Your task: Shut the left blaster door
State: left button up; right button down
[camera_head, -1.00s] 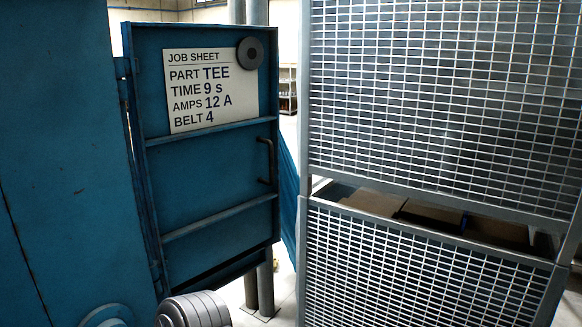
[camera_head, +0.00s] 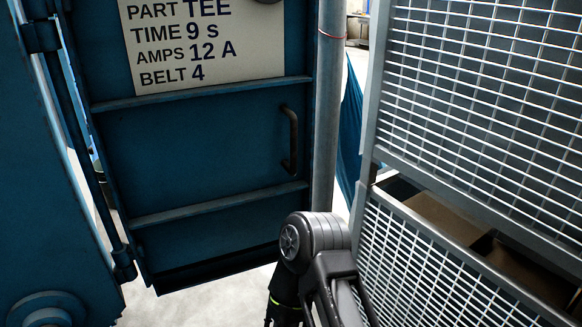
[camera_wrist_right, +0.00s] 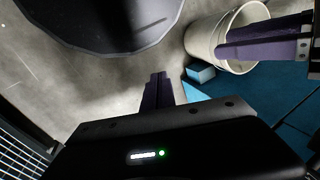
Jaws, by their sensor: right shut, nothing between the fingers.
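The blue blaster door (camera_head: 200,155) stands open in the head view, hinged at its left edge to the blue blaster body (camera_head: 45,200). It carries a white job sheet (camera_head: 200,40), two cross ribs and a dark bar handle (camera_head: 290,140) near its free right edge. One of my dark arm links (camera_head: 318,240) shows below and right of the handle, apart from it in the picture. The handle is not recognisable there. My left gripper is not in view.
A metal mesh cage (camera_head: 470,110) with brown boxes (camera_head: 445,217) stands close on the right. A grey post (camera_head: 327,110) stands behind the door's free edge. The wrist view shows a whitish bucket (camera_wrist_right: 205,45), a dark round object (camera_wrist_right: 100,20) and a blue surface (camera_wrist_right: 245,105).

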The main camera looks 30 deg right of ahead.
jog(key=shift+a, duration=0.1)
jog(key=w+d+r+t+b, duration=0.1)
jog(key=w+d+r+t, duration=0.15)
jog(key=w, duration=0.35)
jog(key=w+d+r+t+b, duration=0.1)
jog(key=w+d+r+t, duration=0.1)
jog(key=w+d+r, duration=0.35)
jog(key=w+d+r+t+h+b, duration=0.1)
jog(key=w+d+r+t+b, duration=0.15)
jog(key=w+d+r, duration=0.35)
jog(key=w+d+r+t+h+b, duration=0.1)
jog(key=w+d+r+t+h, duration=0.15)
jog(key=w+r, duration=0.4)
jog(key=s+d+r+t+h+b, duration=0.1)
jog(key=d+r, duration=0.3)
jog(key=r, duration=0.5)
jog(key=s+d+r+t+h+b, duration=0.1)
jog(key=s+d+r+t, duration=0.2)
jog(key=r, duration=0.7)
jog(key=s+d+r+t+h+b, duration=0.1)
jog(key=s+d+r+t+h, duration=0.1)
jog(key=r, duration=0.8)
jog(key=s+d+t, duration=0.1)
jog(key=d, duration=0.1)
jog(key=shift+s+d, duration=0.25)
jog(key=shift+d, duration=0.1)
jog(key=shift+t, duration=0.25)
